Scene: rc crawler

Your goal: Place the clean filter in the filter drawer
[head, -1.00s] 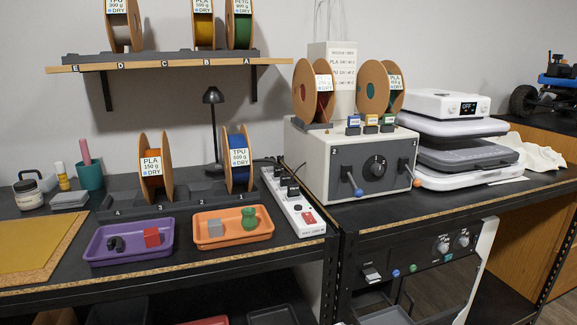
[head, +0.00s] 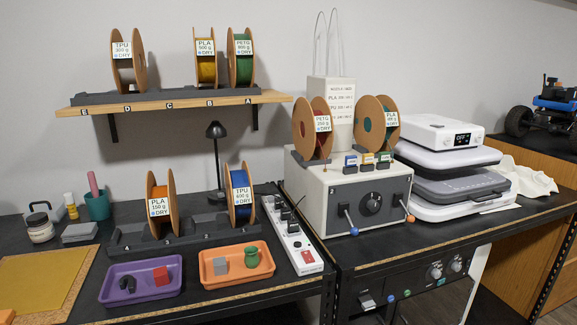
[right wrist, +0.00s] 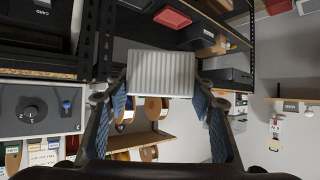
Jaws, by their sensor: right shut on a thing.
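A white ribbed block, which looks like the clean filter (right wrist: 160,72), is between the blue-padded fingers of my right gripper (right wrist: 160,95) in the right wrist view. The gripper is shut on it, one finger at each side. Neither the filter nor my right gripper shows in the head view. I cannot pick out the filter drawer for sure. A black front panel (head: 420,282) with knobs and buttons sits below the bench top at the lower right of the head view, cut off by the picture's edge. My left gripper is not in view.
A grey box (head: 318,200) with a dial and two levers stands on the bench, with spools on top. A purple tray (head: 112,298), an orange tray (head: 215,281) and a power strip (head: 290,238) are left of it. White stacked devices (head: 450,165) stand to its right.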

